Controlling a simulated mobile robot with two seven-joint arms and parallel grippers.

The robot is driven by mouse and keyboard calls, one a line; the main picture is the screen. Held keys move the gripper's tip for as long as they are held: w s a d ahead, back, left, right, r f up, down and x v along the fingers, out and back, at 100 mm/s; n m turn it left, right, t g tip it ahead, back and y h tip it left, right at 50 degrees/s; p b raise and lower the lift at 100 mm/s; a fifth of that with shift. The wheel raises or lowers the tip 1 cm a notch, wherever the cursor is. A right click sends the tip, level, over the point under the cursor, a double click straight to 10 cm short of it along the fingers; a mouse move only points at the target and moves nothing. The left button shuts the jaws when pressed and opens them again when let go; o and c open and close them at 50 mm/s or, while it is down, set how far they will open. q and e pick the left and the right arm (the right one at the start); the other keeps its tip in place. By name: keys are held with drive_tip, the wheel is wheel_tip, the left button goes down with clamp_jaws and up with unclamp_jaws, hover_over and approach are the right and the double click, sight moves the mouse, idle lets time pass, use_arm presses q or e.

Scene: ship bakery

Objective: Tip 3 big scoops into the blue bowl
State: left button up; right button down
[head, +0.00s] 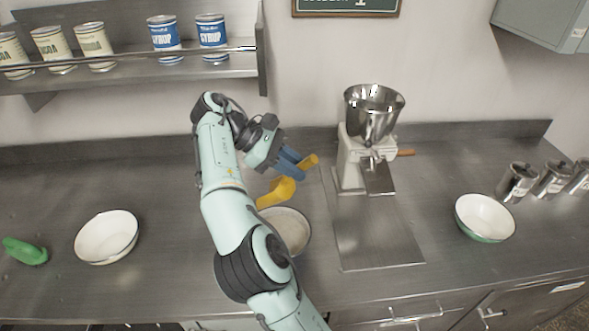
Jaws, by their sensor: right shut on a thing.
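My right gripper (295,163), with blue fingers, is shut on a yellow scoop (277,192). It holds the scoop tilted, with its head low and its handle up to the right, near the back rim of a large bowl. This large bowl (308,240) has pale contents and is partly hidden by my arm. What the scoop holds cannot be seen. A white bowl (106,237) stands at the left; its outer colour is hard to tell. Another white bowl (485,217) at the right has a green outside. No bowl shows a clearly blue outside.
A green scoop (25,251) lies at the far left. A grinder (367,140) with a steel hopper stands on a metal tray (375,235) right of the large bowl. Steel canisters (517,182) stand at the far right. A shelf (130,72) with several cans hangs at the upper left.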

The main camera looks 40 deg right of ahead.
use_arm(q)
drive_tip(key=shift+s, duration=0.1)
use_arm(e)
drive_tip(key=shift+r+m+t+y, duration=0.3)
drive_tip(key=shift+t+y, duration=0.4)
drive_tip(key=shift+t, duration=0.5)
drive_tip(key=shift+r+t+y, duration=0.15)
drive_tip(key=shift+t+y, duration=0.35)
drive_tip(key=shift+t, duration=0.1)
drive_tip(key=t+b, duration=0.1)
drive_tip(key=t+y, duration=0.1)
drive_tip(key=shift+s+r+m+t+b, duration=0.2)
drive_tip(key=shift+m+t+b, duration=0.1)
drive_tip(key=shift+t+b, duration=0.1)
drive_tip(key=shift+r+t+y, duration=0.2)
drive_tip(key=shift+t+y, duration=0.1)
drive_tip(key=shift+y, duration=0.1)
use_arm(q)
drive_tip(key=s+f, duration=0.2)
drive_tip(key=s, duration=0.1)
drive_tip(key=shift+f, duration=0.3)
drive_tip(key=shift+w, duration=0.1)
use_arm(e)
drive_tip(key=shift+w, duration=0.25)
drive_tip(key=shift+s, duration=0.1)
